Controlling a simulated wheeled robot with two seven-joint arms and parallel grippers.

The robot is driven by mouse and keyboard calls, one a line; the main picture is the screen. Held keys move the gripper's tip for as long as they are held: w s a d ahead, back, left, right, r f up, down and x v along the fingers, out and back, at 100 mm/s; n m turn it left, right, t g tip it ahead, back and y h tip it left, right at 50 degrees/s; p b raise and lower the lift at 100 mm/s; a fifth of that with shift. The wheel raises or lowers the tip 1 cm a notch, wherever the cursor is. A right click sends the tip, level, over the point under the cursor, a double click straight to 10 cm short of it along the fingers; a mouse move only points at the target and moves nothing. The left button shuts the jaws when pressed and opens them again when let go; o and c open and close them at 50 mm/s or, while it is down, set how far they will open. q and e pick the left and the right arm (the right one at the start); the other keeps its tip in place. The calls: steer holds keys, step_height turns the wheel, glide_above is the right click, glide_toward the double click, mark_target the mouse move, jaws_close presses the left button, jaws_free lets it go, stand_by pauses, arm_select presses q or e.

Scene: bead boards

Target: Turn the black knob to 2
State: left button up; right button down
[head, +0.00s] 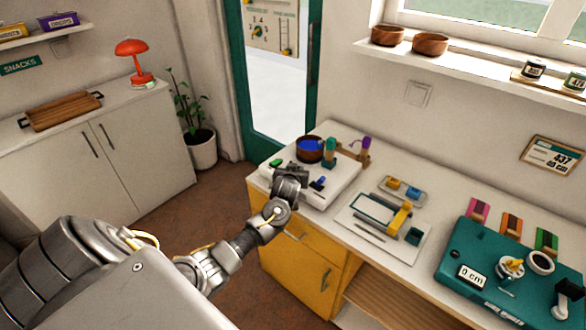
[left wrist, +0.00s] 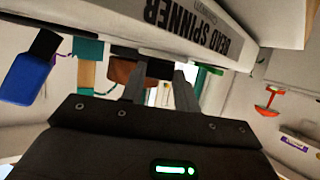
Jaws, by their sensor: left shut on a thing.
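The white bead spinner (head: 330,190) stands on the counter's left end, with a brown bowl of blue beads (head: 310,147) on it. Its lettered front also shows in the left wrist view (left wrist: 230,38). My left gripper (head: 291,174) is at the front of the spinner. In the left wrist view its fingers (left wrist: 160,88) are shut on a dark part, the black knob (left wrist: 160,67), at the spinner's front edge. The gripper hides the knob in the head view, and I cannot read its setting. My right gripper is not in view.
A green piece (head: 276,163) and a blue lever (head: 319,183) sit on either side of my gripper. A white bead board (head: 372,240) and a teal machine (head: 450,255) stand to the right.

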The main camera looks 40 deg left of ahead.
arm_select(q)
steer(key=shift+w+d+n+g+y+p, duration=0.1)
steer(key=shift+d+n+g+y+p, duration=0.1)
steer(key=shift+n+g+y+p, duration=0.45)
steer(key=shift+n+y, duration=0.35)
steer(key=o, duration=1)
steer(key=v, duration=1)
steer(key=shift+s+d+r, duration=0.1)
steer(key=shift+s+d, duration=0.1)
steer(key=shift+s, duration=0.15)
